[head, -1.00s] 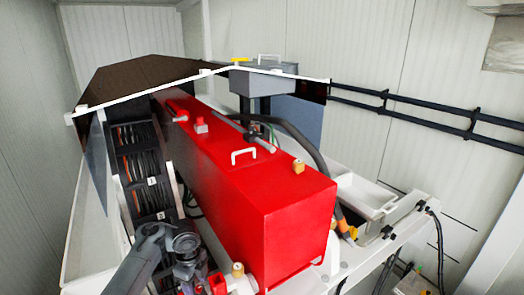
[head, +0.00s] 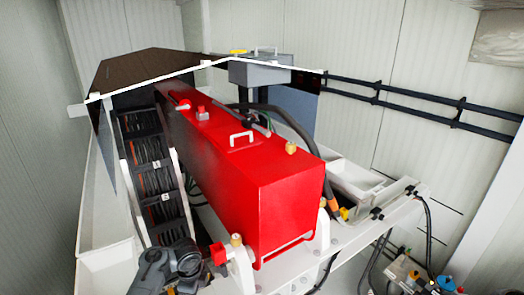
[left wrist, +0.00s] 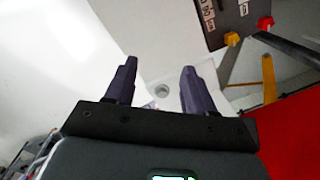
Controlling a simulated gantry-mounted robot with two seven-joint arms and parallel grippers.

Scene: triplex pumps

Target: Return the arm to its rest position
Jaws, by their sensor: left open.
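My left arm (head: 170,268) shows at the bottom left of the head view as dark grey joints, left of the front end of the red box-shaped housing (head: 255,185). Its fingers cannot be made out there. In the left wrist view my left gripper (left wrist: 157,75) has two dark fingers spread apart with nothing between them. A white surface with a small round fitting (left wrist: 162,91) lies beyond the fingers. The red surface (left wrist: 290,130) is at the right of that view, apart from the fingers. My right gripper is not in view.
A dark panel with yellow and red knobs (left wrist: 232,39) and a yellow bar (left wrist: 269,78) stand right of the fingers. A black cable rack (head: 152,170) runs left of the housing. Black rails (head: 410,98) line the wall. Small coloured parts (head: 420,282) sit at the lower right.

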